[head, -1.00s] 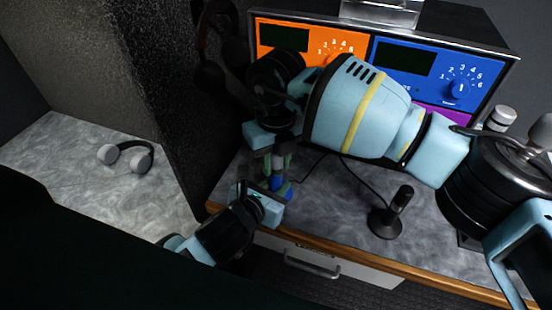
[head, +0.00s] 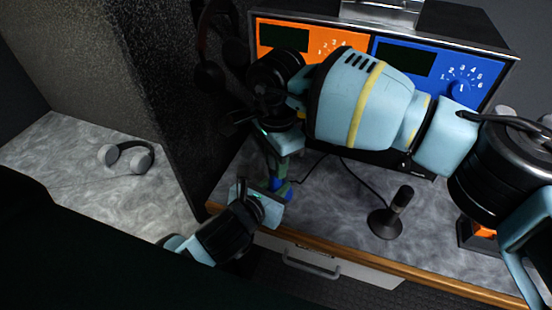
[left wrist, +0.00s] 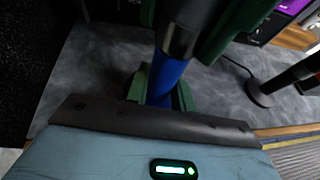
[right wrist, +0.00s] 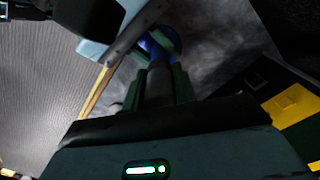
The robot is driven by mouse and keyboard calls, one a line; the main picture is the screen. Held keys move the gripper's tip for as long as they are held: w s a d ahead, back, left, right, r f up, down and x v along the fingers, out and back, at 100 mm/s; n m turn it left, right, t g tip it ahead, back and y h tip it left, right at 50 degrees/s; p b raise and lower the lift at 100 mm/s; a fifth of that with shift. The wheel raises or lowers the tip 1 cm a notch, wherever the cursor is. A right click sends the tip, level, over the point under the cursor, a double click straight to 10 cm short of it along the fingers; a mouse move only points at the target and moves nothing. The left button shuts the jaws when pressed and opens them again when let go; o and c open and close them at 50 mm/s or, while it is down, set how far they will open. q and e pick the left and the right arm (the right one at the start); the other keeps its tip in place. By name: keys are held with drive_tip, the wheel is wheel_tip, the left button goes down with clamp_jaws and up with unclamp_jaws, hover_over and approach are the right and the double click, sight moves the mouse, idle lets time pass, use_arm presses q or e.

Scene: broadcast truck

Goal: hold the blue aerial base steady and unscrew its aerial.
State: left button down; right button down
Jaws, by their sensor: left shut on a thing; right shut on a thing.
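The blue aerial base (head: 281,189) stands on the grey worktop near its front edge, mostly covered by my grippers in the head view. My left gripper (head: 273,193) is shut on it from the front left, its green fingers on both sides of the blue post (left wrist: 166,76) in the left wrist view. The dark aerial (left wrist: 183,32) rises from the post, with a grey collar at the joint. My right gripper (head: 276,163) is shut on the aerial above the base; the dark shaft (right wrist: 158,80) shows between its fingers in the right wrist view. The aerial's top is hidden.
A black desk microphone (head: 388,214) stands right of the base, with a cable across the worktop. A rack with an orange panel (head: 300,42) and a blue panel (head: 440,70) stands behind. Grey headphones (head: 126,157) lie left, beyond a dark partition (head: 175,120).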

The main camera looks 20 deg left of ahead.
drive_tip(key=n, duration=0.4)
drive_tip(key=shift+n, duration=0.4)
drive_tip(key=n, duration=1)
drive_tip(key=shift+r+n, duration=0.1)
drive_tip(key=shift+n, duration=0.3)
drive_tip(key=n, duration=0.5)
drive_tip(key=shift+n, duration=0.4)
use_arm(q)
drive_tip(key=shift+r, duration=0.1)
use_arm(e)
drive_tip(key=shift+r, duration=0.35)
drive_tip(key=shift+r, duration=0.7)
drive_tip(key=shift+r, duration=0.15)
